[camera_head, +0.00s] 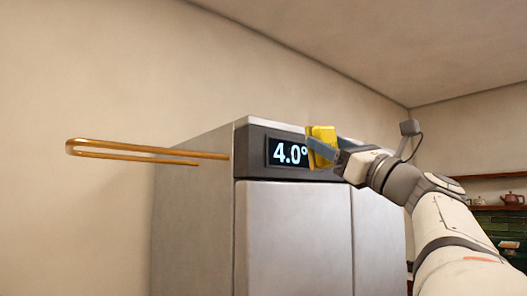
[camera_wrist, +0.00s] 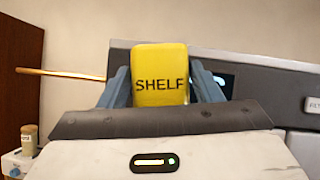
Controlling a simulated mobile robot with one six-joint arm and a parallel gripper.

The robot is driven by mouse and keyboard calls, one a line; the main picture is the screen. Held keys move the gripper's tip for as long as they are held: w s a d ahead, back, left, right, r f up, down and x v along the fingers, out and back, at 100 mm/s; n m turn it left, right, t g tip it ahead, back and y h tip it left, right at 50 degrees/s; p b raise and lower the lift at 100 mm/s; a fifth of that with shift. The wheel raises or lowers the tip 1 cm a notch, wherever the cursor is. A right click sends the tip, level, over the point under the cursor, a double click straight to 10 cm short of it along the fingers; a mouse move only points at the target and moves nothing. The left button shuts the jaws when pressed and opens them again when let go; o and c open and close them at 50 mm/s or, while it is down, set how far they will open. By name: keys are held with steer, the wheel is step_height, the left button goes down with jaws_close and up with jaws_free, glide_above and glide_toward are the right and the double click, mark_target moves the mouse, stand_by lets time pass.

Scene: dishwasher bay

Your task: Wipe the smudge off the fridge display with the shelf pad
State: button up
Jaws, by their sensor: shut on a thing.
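The fridge display (camera_head: 286,152) reads "4.0°" in bright digits on the dark band at the top of the grey fridge (camera_head: 296,235). My gripper (camera_head: 321,148) is shut on the yellow shelf pad (camera_head: 322,135), marked "SHELF" in the wrist view (camera_wrist: 160,85). The pad is in front of the right part of the display and hides it. I cannot tell whether the pad touches the panel. No smudge shows on the visible part of the display. In the wrist view only a small part of the display (camera_wrist: 224,82) shows right of the pad.
A brass-coloured rail (camera_head: 140,150) sticks out to the left of the fridge at display height. A panel button (camera_wrist: 312,104) is at the right in the wrist view. A jar (camera_wrist: 29,138) stands at the lower left there. Shelves with a teapot (camera_head: 511,198) are at the far right.

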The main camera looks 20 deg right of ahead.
glide_toward(286, 144)
steer(key=shift+w+a+r+p, duration=0.2)
steer(key=shift+w+a+r, duration=0.15)
steer(key=shift+w+r, duration=0.35)
steer(key=shift+w+a+r+p, duration=0.15)
steer(key=shift+w+a+r, duration=0.3)
steer(key=shift+r, duration=0.45)
steer(key=shift+w+a, duration=0.15)
steer(key=shift+w, duration=0.35)
steer(key=shift+w+a, duration=0.15)
steer(key=shift+w, duration=0.35)
steer(key=shift+w+d+p, duration=0.3)
steer(key=shift+d+p, duration=0.15)
steer(key=shift+d, duration=0.5)
steer(key=shift+w+d+p, duration=0.3)
steer(key=shift+d+p, duration=0.15)
steer(key=shift+d, duration=0.45)
steer(key=shift+w, duration=0.15)
steer(key=shift+s+a+b, duration=0.2)
steer(key=shift+a+b, duration=0.1)
steer(key=shift+a, duration=0.35)
steer(key=shift+s+a+b, duration=0.2)
steer(key=shift+a+b, duration=0.05)
steer(key=shift+a, duration=0.35)
steer(key=shift+s+a+b, duration=0.25)
steer(key=shift+a+b, duration=0.05)
steer(key=shift+a, duration=0.35)
